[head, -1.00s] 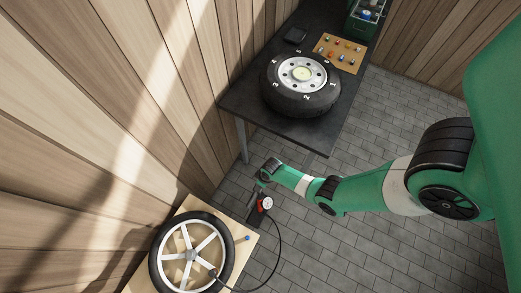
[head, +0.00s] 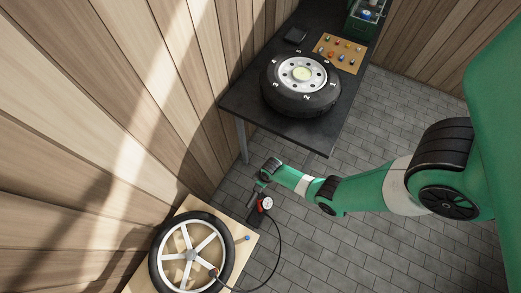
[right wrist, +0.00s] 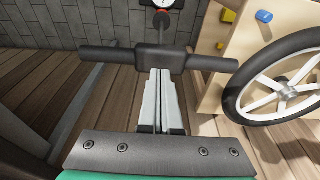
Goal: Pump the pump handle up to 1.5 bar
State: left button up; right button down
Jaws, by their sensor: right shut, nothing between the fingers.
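The pump stands on the floor beside the wheel board. In the right wrist view the dark T-shaped pump handle (right wrist: 105,54) lies crosswise, and the white gauge (right wrist: 163,3) is cut off at the top edge. My right gripper (right wrist: 159,74) is shut and empty, with its fingertips at the middle block of the handle. I cannot tell whether they touch it. In the head view this gripper (head: 262,184) is small, near the pump. My left gripper is not in view.
A spoked wheel (head: 229,244) lies on a light wooden board (head: 243,238), with a black hose (head: 280,250) running to it from the pump. A dark table (head: 245,100) holds a car tyre (head: 300,103). Grey floor lies open to the right of the pump.

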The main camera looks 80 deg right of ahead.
notch_tip(320, 180, down, 17)
jog(key=b, duration=1.6)
jog(key=shift+r, duration=0.1)
notch_tip(320, 180, up, 17)
jog(key=p, duration=1.6)
